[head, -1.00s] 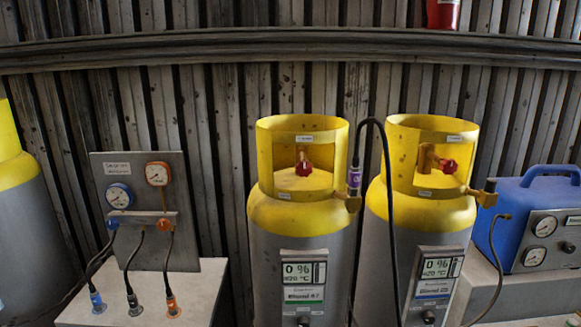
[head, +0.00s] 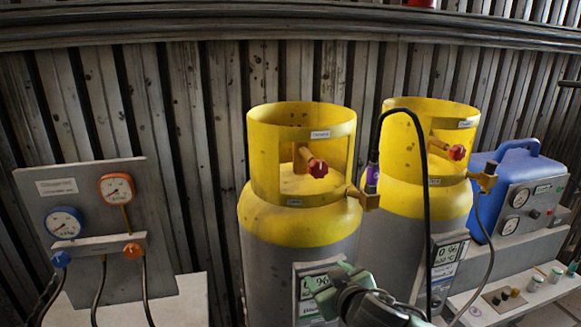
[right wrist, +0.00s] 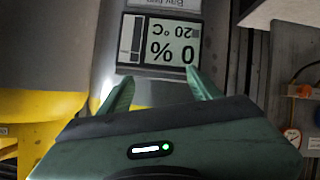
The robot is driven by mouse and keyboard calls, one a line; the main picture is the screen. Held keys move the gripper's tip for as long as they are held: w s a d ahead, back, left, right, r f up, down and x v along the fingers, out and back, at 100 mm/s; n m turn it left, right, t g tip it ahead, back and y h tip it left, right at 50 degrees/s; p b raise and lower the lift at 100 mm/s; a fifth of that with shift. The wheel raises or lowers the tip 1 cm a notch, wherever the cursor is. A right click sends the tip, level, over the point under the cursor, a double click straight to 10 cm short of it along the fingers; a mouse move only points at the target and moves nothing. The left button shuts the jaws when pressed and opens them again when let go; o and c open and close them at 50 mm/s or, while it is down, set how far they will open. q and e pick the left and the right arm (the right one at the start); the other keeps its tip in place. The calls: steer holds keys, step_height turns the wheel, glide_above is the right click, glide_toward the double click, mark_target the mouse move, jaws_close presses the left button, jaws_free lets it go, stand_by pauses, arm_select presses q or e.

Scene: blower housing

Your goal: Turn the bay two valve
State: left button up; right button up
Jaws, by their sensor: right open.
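Two grey cylinders with yellow collars stand side by side in the head view: a left cylinder (head: 290,220) and a right cylinder (head: 415,200). Each collar has an opening with a valve inside: the left red knob (head: 317,168) and the right red knob (head: 457,152). The labels are too small to tell which is bay two. My right gripper (head: 333,277) is open and empty, low in front of the left cylinder, below its knob and near its display. In the right wrist view its fingers (right wrist: 160,88) point at an upside-down display (right wrist: 160,45). My left gripper is out of view.
A gauge panel (head: 85,215) with two dials and hoses stands at left. A black hose (head: 424,170) with a purple connector (head: 373,176) arches between the cylinders. A blue machine (head: 508,185) is at right. A ribbed wall stands behind.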

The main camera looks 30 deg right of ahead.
step_height(320, 180, up, 12)
steer(key=w+d+t, duration=0.2)
steer(key=t, duration=0.3)
glide_toward(320, 172)
steer(key=w, duration=0.4)
steer(key=shift+m+h, duration=0.3)
steer(key=p+x, duration=0.1)
steer(key=x, duration=0.1)
steer(key=p+x, duration=0.1)
steer(key=x, duration=0.1)
steer(key=p+x, duration=0.1)
steer(key=x, duration=0.1)
steer(key=shift+s+d+r+p, duration=0.1)
steer(key=shift+d+p, duration=0.25)
steer(key=shift+w, duration=0.35)
steer(key=c, duration=1.4)
steer(key=shift+o, duration=0.2)
